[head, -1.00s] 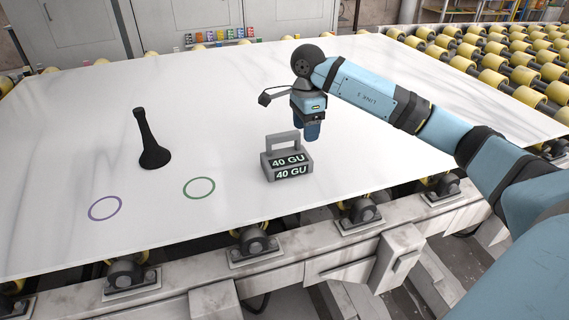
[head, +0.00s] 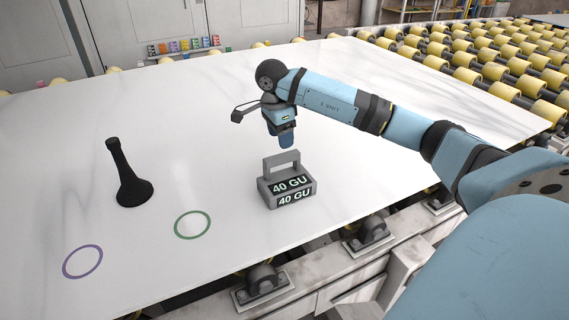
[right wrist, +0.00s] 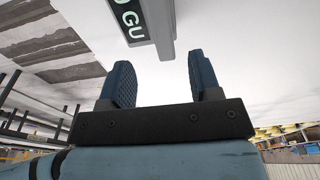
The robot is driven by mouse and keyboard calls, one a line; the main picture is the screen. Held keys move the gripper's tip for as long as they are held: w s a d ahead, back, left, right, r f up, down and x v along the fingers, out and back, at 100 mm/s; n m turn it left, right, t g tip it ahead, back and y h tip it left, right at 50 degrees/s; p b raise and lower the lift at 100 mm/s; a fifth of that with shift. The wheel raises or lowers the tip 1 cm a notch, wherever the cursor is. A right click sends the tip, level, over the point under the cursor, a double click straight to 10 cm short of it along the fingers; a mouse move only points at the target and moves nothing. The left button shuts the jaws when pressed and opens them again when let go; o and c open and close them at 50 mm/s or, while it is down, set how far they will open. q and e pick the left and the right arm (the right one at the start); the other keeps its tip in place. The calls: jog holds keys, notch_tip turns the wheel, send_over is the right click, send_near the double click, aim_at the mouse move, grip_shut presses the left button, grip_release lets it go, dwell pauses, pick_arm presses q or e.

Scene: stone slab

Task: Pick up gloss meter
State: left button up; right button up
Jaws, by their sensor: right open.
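The gloss meter (head: 288,187) is a grey block with a raised handle and two "40 GU" displays. It stands upright on the pale stone slab (head: 370,85), right of the green ring. My right gripper (head: 286,143) points down, just above and behind the handle in the head view. The right wrist view shows its two dark fingers (right wrist: 161,75) apart, with nothing between them. Part of the gloss meter (right wrist: 150,18) shows beyond the fingertips there, cut by the top edge. My left gripper is not in view.
A black flared object (head: 130,178) stands on the slab at left. A purple ring (head: 82,262) and a green ring (head: 192,225) are flat on the slab and empty. Yellow rollers (head: 480,60) lie beyond its right side. The slab around the meter is clear.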

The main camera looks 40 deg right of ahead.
aim_at(281, 155)
jog(key=f, duration=0.8)
jog(key=shift+d+f, duration=0.3)
jog(key=shift+f, duration=0.05)
jog(key=shift+w, duration=0.1)
grip_shut()
